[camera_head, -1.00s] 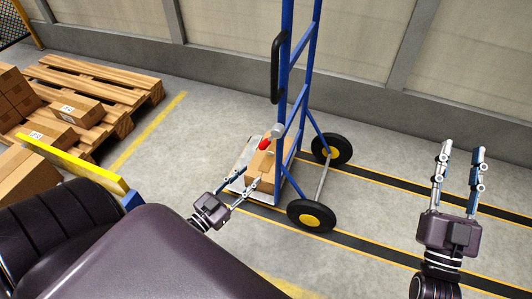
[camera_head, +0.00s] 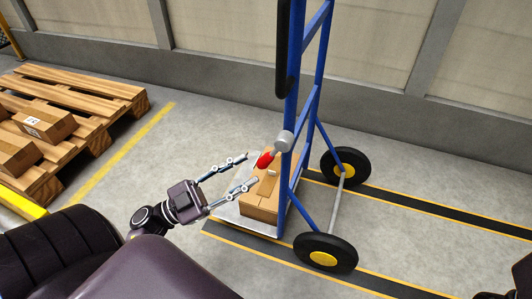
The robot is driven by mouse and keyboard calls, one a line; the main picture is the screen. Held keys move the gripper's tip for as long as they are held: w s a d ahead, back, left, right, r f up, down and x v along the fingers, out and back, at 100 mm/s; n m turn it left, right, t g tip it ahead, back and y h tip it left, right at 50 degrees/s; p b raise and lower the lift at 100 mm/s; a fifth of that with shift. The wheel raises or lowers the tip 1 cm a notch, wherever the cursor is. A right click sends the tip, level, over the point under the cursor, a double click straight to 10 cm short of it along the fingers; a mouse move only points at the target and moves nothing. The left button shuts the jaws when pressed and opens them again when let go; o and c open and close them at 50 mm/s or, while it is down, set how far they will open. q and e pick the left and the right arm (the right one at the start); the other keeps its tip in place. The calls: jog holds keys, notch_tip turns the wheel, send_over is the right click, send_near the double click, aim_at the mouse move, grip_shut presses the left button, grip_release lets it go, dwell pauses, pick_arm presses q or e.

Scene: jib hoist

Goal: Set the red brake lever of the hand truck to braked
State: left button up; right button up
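The blue hand truck (camera_head: 291,100) stands upright right of the middle, with black wheels with yellow hubs. Its red brake lever (camera_head: 265,159) sticks out to the lower left from a grey round hub (camera_head: 284,141) on the frame. My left gripper (camera_head: 251,169) is open, with its fingers pointing right toward the red lever. The fingertips look close to the lever, one above and one below its line; I cannot tell whether they touch it. My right gripper is out of view; only a dark piece of my own arm shows at the lower right edge.
A cardboard box (camera_head: 262,200) sits on the truck's toe plate (camera_head: 232,221), below the lever. A wooden pallet (camera_head: 90,92) with boxes lies at the left. A grey wall (camera_head: 400,120) runs behind the truck. The floor around the wheels is clear, with black-and-yellow stripes.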

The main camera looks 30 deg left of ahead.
aim_at(261, 163)
pick_arm(q)
jog(key=b+x, duration=0.1)
jog(key=x, duration=0.6)
jog(key=shift+r+b, duration=0.1)
jog(key=shift+b, duration=0.25)
jog(key=shift+c, duration=0.6)
grip_shut()
